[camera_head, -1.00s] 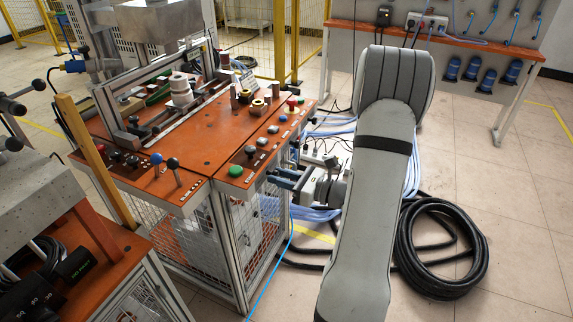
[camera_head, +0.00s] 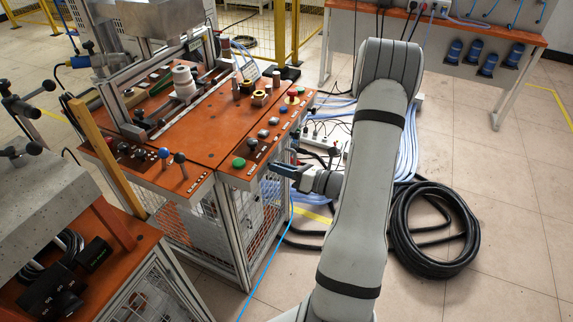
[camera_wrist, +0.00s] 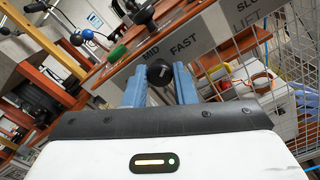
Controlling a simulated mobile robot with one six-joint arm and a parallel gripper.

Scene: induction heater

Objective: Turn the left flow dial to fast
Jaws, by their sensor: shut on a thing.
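The left flow dial (camera_wrist: 160,72) is a small round black knob with a pale line on its face. In the wrist view it sits between the two blue fingers of my gripper (camera_wrist: 159,84), which are shut on it. A grey label plate behind it reads MID and FAST (camera_wrist: 184,45); I cannot tell which mark the pale line points to. In the head view my gripper (camera_head: 276,168) is at the right front side of the orange-topped bench (camera_head: 205,150), below its edge. The dial is hidden there.
A green button (camera_head: 239,163) and several other buttons and levers stand on the bench top above my gripper. Coiled black hose (camera_head: 432,268) and blue cables lie on the floor nearby.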

